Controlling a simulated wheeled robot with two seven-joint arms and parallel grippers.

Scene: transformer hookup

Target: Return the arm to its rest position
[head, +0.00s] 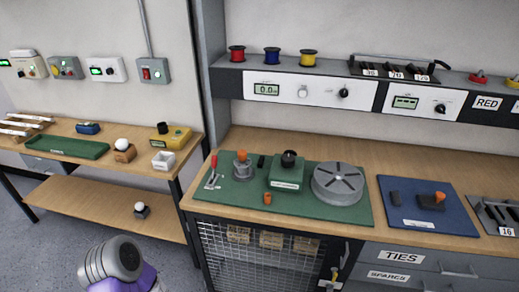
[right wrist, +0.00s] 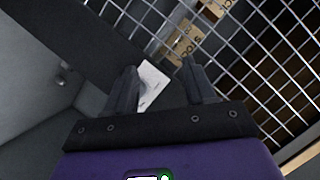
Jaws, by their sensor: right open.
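My right gripper (right wrist: 160,78) shows in the right wrist view with its two dark fingers apart. A pale card or tag (right wrist: 153,82) appears between and beyond the fingertips; I cannot tell whether anything touches it. Wire mesh (right wrist: 235,45) is behind the fingers. In the head view, a grey and purple rounded link of my own arm shows at the bottom left. Neither gripper's fingers can be seen in the head view, and my left gripper is out of sight.
The mesh cage door (head: 255,255) under the main bench has a latch with a tag (head: 334,275). A green mat (head: 335,210) with tools and a blue mat (head: 398,215) lie on the bench. A side table (head: 85,135) stands left. Open floor (head: 50,250) lies at lower left.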

